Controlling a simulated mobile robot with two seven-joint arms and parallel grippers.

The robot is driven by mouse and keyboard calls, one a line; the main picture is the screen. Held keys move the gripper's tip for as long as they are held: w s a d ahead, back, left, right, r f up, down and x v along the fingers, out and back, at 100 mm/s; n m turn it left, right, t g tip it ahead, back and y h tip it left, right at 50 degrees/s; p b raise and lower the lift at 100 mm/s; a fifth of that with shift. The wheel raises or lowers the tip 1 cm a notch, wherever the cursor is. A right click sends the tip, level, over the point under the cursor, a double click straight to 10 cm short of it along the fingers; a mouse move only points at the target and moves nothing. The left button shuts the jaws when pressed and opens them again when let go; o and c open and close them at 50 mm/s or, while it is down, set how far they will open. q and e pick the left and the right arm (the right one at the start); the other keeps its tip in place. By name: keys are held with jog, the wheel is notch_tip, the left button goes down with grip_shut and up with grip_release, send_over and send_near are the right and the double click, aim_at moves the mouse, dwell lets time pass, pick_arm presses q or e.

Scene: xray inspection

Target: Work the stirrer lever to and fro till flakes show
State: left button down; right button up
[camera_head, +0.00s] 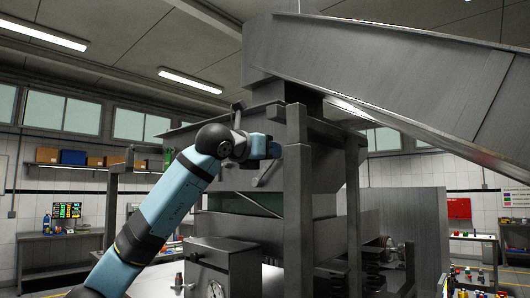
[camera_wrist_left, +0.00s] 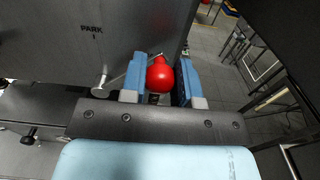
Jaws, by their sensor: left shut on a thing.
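My left gripper (camera_head: 262,147) is raised to the grey metal hopper housing in the head view, close to an upright post. In the left wrist view its two blue fingers (camera_wrist_left: 160,84) are closed about a red ball knob (camera_wrist_left: 159,73), the end of the stirrer lever. A thin metal rod with a round pivot end (camera_wrist_left: 98,92) runs along the panel toward the knob. The panel beside it is marked "PARK I". In the head view the knob is hidden by the gripper and post. My right gripper is not in view.
The upright post (camera_head: 298,200) stands close to my gripper. A grey box with a dial (camera_head: 222,262) is below.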

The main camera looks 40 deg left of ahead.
pick_arm(q)
jog(key=shift+d+f+m, duration=0.15)
jog(key=shift+m, duration=0.15)
jog(key=c, duration=0.9)
grip_release()
jog(key=shift+o, duration=0.2)
jog(key=s+a+b, duration=0.1)
jog(key=s+b, duration=0.3)
jog(key=s, duration=0.9)
jog(key=shift+s, duration=0.4)
jog(key=shift+a, duration=0.1)
